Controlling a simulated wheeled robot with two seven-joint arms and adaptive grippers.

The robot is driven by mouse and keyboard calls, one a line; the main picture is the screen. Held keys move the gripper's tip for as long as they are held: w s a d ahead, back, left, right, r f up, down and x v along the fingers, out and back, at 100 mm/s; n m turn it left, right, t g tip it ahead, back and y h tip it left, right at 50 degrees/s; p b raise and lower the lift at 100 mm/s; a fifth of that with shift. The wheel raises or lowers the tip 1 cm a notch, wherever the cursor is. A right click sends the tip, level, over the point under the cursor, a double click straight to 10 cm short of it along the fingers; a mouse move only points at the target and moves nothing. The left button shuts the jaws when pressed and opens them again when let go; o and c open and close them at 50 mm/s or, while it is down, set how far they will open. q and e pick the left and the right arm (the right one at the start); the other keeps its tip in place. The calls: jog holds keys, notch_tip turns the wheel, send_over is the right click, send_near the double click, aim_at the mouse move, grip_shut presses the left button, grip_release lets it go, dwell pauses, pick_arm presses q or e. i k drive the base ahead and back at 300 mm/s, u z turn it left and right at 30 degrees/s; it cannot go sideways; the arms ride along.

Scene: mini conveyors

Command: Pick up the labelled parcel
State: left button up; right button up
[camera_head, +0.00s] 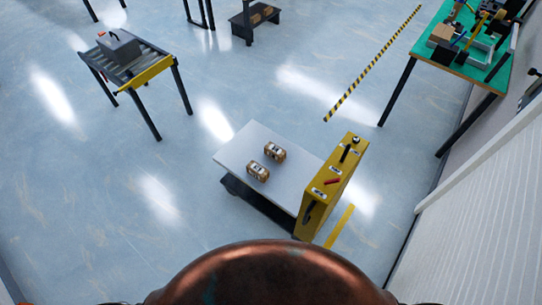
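Two small brown parcels lie on a low white-topped cart (246,146). The nearer parcel (258,171) and the farther parcel (275,151) both show pale label-like patches with dark marks. The patches are too small to read. The parcels sit close together, a little apart, near the middle of the cart top. Neither of my grippers shows in the head view, and nothing touches the parcels.
A yellow panel (330,188) stands upright at the cart's right end. A roller conveyor (130,65) carries a grey box (118,46) at upper left. A green-topped table (470,58) with several items stands at upper right. A white ribbed wall (485,215) bounds the right. Open floor lies left.

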aim_at(271, 150)
jog(key=u, duration=1.5)
jog(key=i, duration=2.5)
jog(key=z, duration=1.75)
